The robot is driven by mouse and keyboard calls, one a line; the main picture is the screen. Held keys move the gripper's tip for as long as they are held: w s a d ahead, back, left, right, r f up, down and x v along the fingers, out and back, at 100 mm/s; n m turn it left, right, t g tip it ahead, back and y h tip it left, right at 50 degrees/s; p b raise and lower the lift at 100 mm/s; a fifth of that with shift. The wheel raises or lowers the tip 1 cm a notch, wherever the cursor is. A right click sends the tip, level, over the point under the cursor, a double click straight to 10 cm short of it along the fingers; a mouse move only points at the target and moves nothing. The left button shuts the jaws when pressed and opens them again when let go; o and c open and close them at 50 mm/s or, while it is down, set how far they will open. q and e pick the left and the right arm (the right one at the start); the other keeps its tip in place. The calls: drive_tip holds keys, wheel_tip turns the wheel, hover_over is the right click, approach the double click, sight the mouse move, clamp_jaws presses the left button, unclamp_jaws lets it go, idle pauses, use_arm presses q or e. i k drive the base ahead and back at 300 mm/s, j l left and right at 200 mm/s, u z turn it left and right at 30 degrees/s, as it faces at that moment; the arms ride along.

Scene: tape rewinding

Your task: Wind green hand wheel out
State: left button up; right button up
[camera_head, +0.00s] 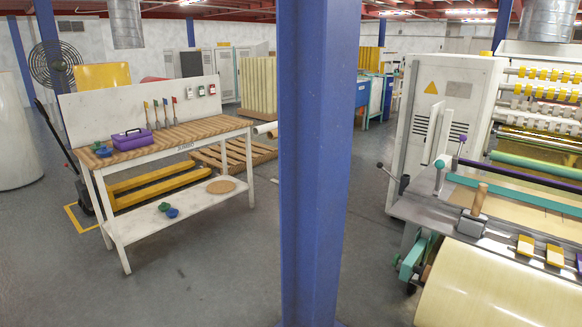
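A rewinding machine (490,235) fills the right side of the view. Green-teal parts (411,258) sit low at its near left corner, but they are too small to tell whether one is the green hand wheel. A lever with dark knobs (392,174) sticks out from the machine's left side above them. A teal bar (515,190) runs across the machine, and a large pale yellow roll (495,290) lies at its front. Neither of my grippers is in view.
A blue column (318,160) stands close in the middle. On the left is a workbench (165,137) with a purple toolbox (132,139) and brushes. A wooden pallet (232,154) lies behind it. Grey floor (235,270) is open between bench and column.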

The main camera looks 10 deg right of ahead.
sight(396, 260)
drive_tip(key=i+u, duration=0.25)
drive_tip(key=i, duration=0.4)
drive_tip(key=i+u, duration=0.2)
drive_tip(key=i, duration=0.45)
drive_tip(key=i+l+u, duration=0.25)
drive_tip(key=i, duration=0.4)
drive_tip(key=i+j+z, duration=0.2)
drive_tip(key=i+z, duration=0.2)
drive_tip(key=i+j+z, duration=0.25)
drive_tip(key=z, duration=0.15)
drive_tip(key=i+j+z, duration=0.55)
drive_tip(key=z, duration=0.35)
drive_tip(key=i+j+z, duration=0.15)
drive_tip(key=z, duration=0.3)
drive_tip(key=i+j+z, duration=0.1)
drive_tip(key=j+z, duration=0.25)
drive_tip(key=z, duration=0.15)
drive_tip(key=j+z, duration=0.3)
drive_tip(key=z, duration=0.2)
drive_tip(key=i+j, duration=0.05)
